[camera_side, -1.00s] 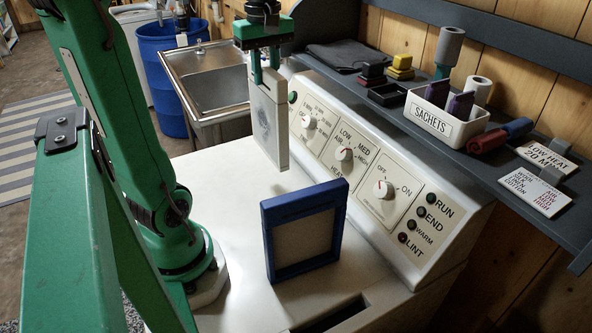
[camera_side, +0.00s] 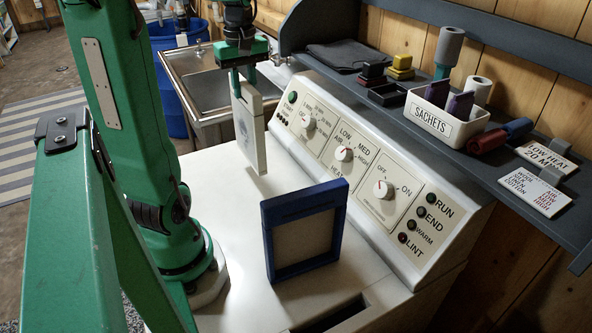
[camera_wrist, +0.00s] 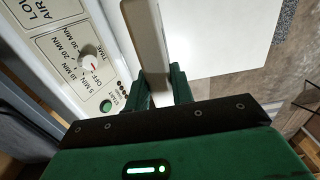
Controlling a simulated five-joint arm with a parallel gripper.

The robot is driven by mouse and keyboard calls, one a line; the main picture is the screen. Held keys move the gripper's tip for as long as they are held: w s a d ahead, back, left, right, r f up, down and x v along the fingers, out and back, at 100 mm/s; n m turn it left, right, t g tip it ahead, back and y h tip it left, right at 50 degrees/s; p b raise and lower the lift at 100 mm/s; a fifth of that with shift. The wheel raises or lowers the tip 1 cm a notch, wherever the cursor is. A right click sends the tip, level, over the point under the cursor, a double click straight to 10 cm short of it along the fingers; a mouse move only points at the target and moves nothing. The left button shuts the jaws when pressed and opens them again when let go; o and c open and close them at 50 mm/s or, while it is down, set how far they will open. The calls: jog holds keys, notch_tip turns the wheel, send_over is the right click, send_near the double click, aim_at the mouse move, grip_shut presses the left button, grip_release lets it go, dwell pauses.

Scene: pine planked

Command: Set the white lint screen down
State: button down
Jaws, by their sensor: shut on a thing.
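The white lint screen (camera_side: 249,132) is a thin upright panel with a grey smudge on its face. My gripper (camera_side: 240,82) is shut on its top edge and holds it above the white dryer top (camera_side: 222,172), left of the control panel. In the wrist view the screen (camera_wrist: 147,38) shows edge-on between my gripper's fingers (camera_wrist: 165,90). A gap seems to show under its lower edge, though I cannot tell how large.
The control panel (camera_side: 365,170) slopes up behind. A sink (camera_side: 205,90) lies beyond the dryer. The shelf holds a sachets box (camera_side: 440,125).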

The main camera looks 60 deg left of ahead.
jog(key=a+f, duration=0.1)
jog(key=s+a+f, duration=0.1)
jog(key=a, duration=0.1)
jog(key=shift+a+f, duration=0.1)
jog(key=shift+a, duration=0.2)
jog(key=shift+f, duration=2.15)
jog(key=c, duration=1.2)
grip_release()
notch_tip(320, 180, up, 12)
jog(key=shift+r, duration=0.15)
